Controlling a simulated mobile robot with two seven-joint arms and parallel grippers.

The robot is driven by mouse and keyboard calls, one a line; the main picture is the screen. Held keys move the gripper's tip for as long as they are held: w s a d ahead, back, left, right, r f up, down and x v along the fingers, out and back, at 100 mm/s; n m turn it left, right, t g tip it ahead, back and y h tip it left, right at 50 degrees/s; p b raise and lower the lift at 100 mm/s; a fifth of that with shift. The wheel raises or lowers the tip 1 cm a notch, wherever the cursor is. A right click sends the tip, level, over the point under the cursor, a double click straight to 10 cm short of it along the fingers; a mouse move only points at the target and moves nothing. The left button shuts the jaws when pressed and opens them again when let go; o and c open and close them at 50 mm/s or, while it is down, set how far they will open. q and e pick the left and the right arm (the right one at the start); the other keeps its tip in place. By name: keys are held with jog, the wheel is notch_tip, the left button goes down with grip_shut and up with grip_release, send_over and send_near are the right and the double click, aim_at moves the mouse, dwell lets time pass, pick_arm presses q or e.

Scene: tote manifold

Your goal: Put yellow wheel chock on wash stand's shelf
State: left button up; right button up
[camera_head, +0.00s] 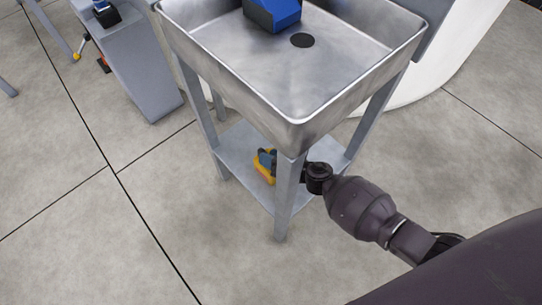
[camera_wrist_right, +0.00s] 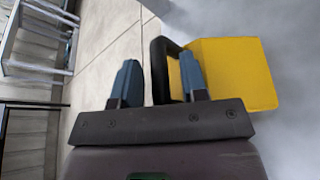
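The yellow wheel chock (camera_head: 262,174) is on the lower shelf (camera_head: 234,150) of the wash stand (camera_head: 315,120), low under the basin and partly hidden by the gripper and a front leg. In the right wrist view the chock (camera_wrist_right: 240,72) shows a yellow block with a black handle (camera_wrist_right: 159,68). My right gripper (camera_head: 267,158) reaches under the basin from the right, past the front leg. In its wrist view the two blue fingers (camera_wrist_right: 162,82) stand apart, with the handle's bar between them and a gap beside it. My left gripper is out of view.
The metal basin above holds a blue object (camera_head: 272,14) beside a dark drain (camera_head: 302,40). The stand's front leg (camera_head: 285,195) is close to my right arm. A grey cabinet (camera_head: 140,70) stands at the left, a white curved body (camera_head: 450,60) behind right. Floor in front is clear.

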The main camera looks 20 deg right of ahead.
jog(key=shift+r, duration=0.25)
pick_arm(q)
jog(key=p, duration=0.1)
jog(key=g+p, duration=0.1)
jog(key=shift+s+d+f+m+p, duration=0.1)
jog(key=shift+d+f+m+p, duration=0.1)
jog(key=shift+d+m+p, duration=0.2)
pick_arm(e)
jog(key=v, duration=1.2)
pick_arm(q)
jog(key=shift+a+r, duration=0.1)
pick_arm(e)
jog(key=shift+f, duration=0.1)
